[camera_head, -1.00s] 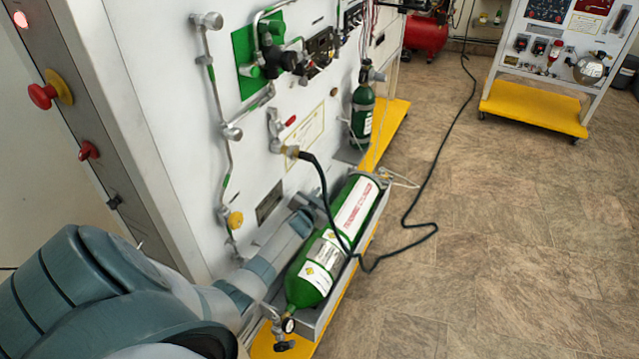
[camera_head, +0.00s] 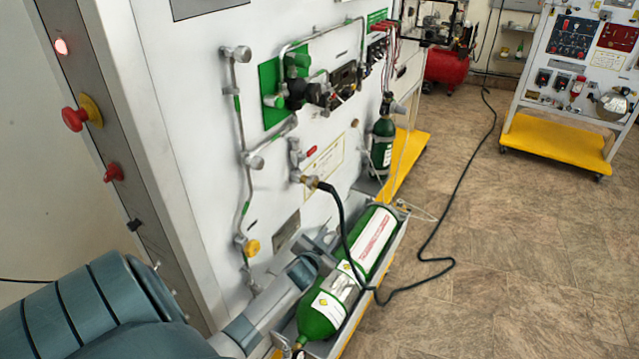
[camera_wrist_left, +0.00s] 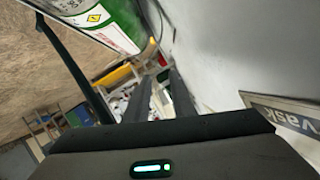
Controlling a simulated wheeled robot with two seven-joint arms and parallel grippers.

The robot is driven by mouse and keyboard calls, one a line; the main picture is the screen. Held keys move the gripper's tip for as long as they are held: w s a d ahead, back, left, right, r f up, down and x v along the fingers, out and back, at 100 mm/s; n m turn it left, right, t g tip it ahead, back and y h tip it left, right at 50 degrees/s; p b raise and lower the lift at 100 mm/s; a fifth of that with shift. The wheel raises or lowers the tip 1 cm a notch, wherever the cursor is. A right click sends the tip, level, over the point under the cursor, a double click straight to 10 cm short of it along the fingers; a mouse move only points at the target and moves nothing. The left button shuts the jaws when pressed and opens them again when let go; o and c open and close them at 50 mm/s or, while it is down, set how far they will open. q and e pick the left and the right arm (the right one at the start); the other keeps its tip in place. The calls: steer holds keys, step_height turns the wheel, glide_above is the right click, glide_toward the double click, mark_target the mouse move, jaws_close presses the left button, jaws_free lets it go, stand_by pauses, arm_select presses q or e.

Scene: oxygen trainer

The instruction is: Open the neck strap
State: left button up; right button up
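A green cylinder (camera_head: 325,310) with white labels lies in a grey tray (camera_head: 385,250) beside the white panel. It also shows at the top of the left wrist view (camera_wrist_left: 122,22). A pale grey band (camera_head: 343,287) crosses its middle; I cannot tell whether this is the neck strap. My left gripper (camera_head: 322,242) is between the cylinder and the panel, beside the cylinder's far half. In the left wrist view its two dark fingers (camera_wrist_left: 160,82) stand apart with nothing seen between them. My right gripper is not in view.
A black hose (camera_head: 343,225) runs from the panel fitting across the cylinder to the floor. A smaller green cylinder (camera_head: 382,145) stands behind. The white panel (camera_head: 200,130) with pipes and valves is close on the left. The floor (camera_head: 500,270) at right is clear.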

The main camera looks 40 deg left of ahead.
arm_select(q)
steer(key=b+v, duration=0.1)
steer(key=v, duration=0.7)
steer(key=shift+r, duration=0.15)
stand_by(0.3)
